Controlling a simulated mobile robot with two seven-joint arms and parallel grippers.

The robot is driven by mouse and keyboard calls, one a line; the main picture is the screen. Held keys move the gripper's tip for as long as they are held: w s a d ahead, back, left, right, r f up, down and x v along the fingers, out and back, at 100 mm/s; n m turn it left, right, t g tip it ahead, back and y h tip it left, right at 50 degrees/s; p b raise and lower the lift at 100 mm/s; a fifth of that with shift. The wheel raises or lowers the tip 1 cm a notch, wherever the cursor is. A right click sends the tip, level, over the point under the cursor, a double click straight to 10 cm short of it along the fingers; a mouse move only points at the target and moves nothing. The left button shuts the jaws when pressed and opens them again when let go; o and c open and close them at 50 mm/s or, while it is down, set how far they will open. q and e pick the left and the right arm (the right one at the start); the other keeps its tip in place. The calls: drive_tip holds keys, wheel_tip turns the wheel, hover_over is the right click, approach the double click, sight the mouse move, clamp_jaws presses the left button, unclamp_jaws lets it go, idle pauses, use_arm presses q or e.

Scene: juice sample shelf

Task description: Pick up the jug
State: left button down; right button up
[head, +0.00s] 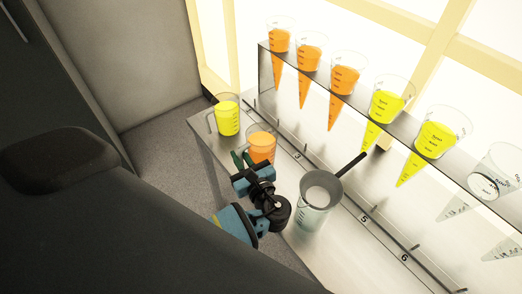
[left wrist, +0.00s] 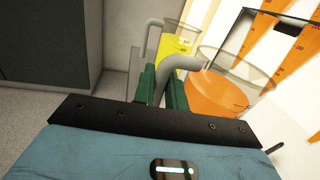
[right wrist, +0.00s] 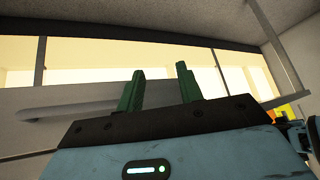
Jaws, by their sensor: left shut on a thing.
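A clear jug of orange juice (head: 262,149) is at the left part of the narrow counter, between the yellow jug and the clear jug. My left gripper (head: 243,160) is at its near left side, with green fingers on its handle. In the left wrist view the left gripper (left wrist: 162,84) has the handle of the orange jug (left wrist: 222,98) between its fingers. The jug's base is hidden by the gripper, so I cannot tell whether it touches the counter. My right gripper (right wrist: 160,76) is open and empty in the right wrist view, with no jug near it.
A yellow jug (head: 228,119) stands behind the orange one. A clear jug (head: 316,215) with a strainer and dark handle stands to the right. A raised rack (head: 290,65) holds several cone-shaped vessels of orange, yellow and clear liquid along the back.

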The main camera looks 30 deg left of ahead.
sight(239, 151)
use_arm(q)
drive_tip(key=shift+r, duration=0.1)
drive_tip(key=shift+r, duration=0.45)
drive_tip(key=r, duration=0.1)
drive_tip(key=r+p, duration=0.1)
drive_tip(key=r, duration=0.1)
drive_tip(key=shift+s, duration=0.2)
drive_tip(key=s+r, duration=0.1)
drive_tip(key=s, duration=1.4)
drive_tip(key=shift+s+p, duration=0.3)
use_arm(e)
drive_tip(key=shift+w+r, duration=0.25)
drive_tip(key=shift+r, duration=0.25)
drive_tip(key=shift+w+r, duration=0.2)
drive_tip(key=shift+r, duration=0.25)
drive_tip(key=shift+w+r, duration=0.1)
drive_tip(key=shift+w, duration=0.2)
use_arm(q)
drive_tip(key=shift+a, duration=0.1)
